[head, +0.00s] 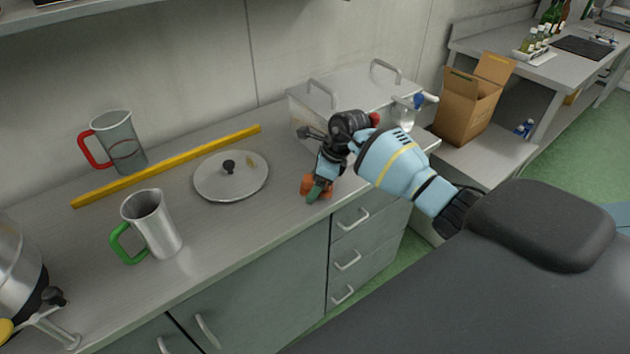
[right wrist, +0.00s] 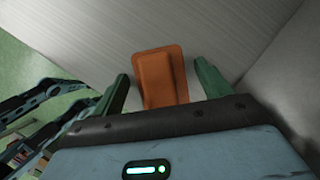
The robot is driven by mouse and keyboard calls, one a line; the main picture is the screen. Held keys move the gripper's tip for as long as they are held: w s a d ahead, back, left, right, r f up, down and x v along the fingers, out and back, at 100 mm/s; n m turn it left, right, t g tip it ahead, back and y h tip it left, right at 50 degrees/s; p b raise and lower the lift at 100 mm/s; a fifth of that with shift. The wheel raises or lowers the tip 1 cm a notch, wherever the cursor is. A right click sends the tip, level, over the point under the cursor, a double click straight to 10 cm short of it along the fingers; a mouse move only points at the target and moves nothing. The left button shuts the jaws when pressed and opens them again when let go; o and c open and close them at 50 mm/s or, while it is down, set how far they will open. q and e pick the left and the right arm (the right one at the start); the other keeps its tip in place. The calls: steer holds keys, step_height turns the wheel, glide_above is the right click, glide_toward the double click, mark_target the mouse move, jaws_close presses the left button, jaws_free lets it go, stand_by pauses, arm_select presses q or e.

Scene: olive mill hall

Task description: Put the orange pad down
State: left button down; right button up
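The orange pad (head: 306,186) is at the front edge of the steel counter (head: 265,222), partly hidden by my right gripper (head: 317,188). In the right wrist view the orange pad (right wrist: 161,75) appears to rest on the grey counter surface. It is between the two green fingers of my right gripper (right wrist: 163,70), with a visible gap on each side. The fingers are open and not closed on the pad. My left gripper does not show in the head view.
A round lid (head: 231,177), a yellow bar (head: 165,168), a green-handled steel jug (head: 152,225) and a red-handled jug (head: 121,142) stand left of the pad. A lidded steel box (head: 350,90) is behind my right gripper. A cardboard box (head: 468,105) stands farther right.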

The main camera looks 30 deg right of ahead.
steer(key=shift+s+r, duration=0.1)
steer(key=shift+r, duration=0.25)
steer(key=v, duration=1.1)
steer(key=shift+r, duration=0.25)
steer(key=s+a+f+y, duration=0.1)
steer(key=a+f+y, duration=0.1)
steer(key=a, duration=0.2)
steer(key=s+a+f+m+y, duration=0.1)
steer(key=a+f+y, duration=0.1)
steer(key=a, duration=0.3)
steer(key=s+a+f+y, duration=0.2)
steer(key=a, duration=0.3)
steer(key=shift+a+f+m+y, duration=0.1)
steer(key=shift+f+m+y, duration=0.2)
steer(key=s+a+m+t+y, duration=0.4)
steer(key=s+a+m+y, duration=0.15)
steer(key=a+m, duration=0.25)
steer(key=s+d+f+m+t+h, duration=0.1)
steer(key=s+d+f+m+h, duration=0.1)
steer(key=s+f+m+h, duration=0.4)
steer(key=s+d+f+m+t+h, duration=0.1)
steer(key=s+f+m+h, duration=0.6)
steer(key=s+f+m, duration=1)
steer(key=s+d+m, duration=0.1)
steer(key=s+m, duration=0.1)
steer(key=m, duration=0.9)
steer(key=shift+s+d, duration=0.3)
steer(key=shift+d, duration=0.1)
